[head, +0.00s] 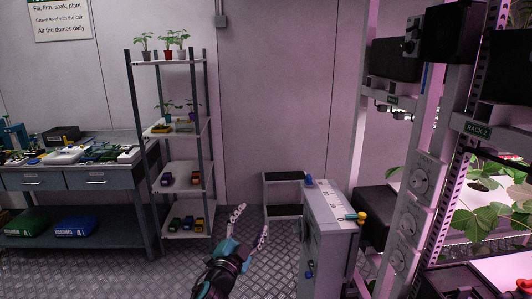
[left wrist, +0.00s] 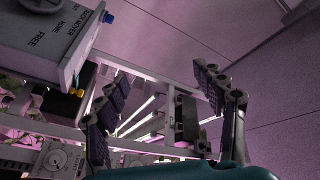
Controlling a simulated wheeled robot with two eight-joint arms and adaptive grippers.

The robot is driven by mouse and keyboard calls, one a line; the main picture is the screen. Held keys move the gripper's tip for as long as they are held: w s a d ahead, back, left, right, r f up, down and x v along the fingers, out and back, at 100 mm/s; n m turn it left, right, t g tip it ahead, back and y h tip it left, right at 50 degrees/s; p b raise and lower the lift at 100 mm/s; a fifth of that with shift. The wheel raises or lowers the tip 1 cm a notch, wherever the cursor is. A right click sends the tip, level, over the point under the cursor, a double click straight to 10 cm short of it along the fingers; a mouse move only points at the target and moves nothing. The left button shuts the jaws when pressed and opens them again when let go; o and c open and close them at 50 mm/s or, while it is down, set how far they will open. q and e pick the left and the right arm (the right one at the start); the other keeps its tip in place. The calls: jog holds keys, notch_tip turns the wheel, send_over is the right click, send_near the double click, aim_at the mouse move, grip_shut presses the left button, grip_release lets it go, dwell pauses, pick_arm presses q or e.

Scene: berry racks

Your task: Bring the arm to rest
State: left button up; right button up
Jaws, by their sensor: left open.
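My left gripper (head: 252,219) shows low in the middle of the head view. Its two pale fingers are spread apart with nothing between them, and they point up and away over the floor. In the left wrist view both dark padded fingers of the left gripper (left wrist: 163,85) also stand wide apart and empty. The teal part of my gripper fills the bottom edge there. My right gripper is in neither view.
A grey cabinet (head: 331,240) stands right of the gripper, with a step stool (head: 284,177) behind it. A shelf unit (head: 179,130) with plants and a workbench (head: 96,183) stand left. Racks (head: 478,129) with plants rise at right. Open floor (head: 130,265) lies left.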

pick_arm(q)
jog(key=s+a+f+n+g+y, duration=0.55)
jog(key=s+a+n+y, duration=0.35)
jog(key=s+a, duration=0.45)
jog(key=s+f+n+g+h, duration=0.1)
jog(key=s+f+n+g, duration=0.1)
jog(key=s+f, duration=0.4)
jog(key=s+f+n+g+h, duration=0.1)
jog(key=s+f+g, duration=0.3)
jog(key=s, duration=0.7)
notch_tip(320, 180, down, 2)
jog(key=shift+n+h, duration=0.3)
jog(key=shift+n, duration=0.6)
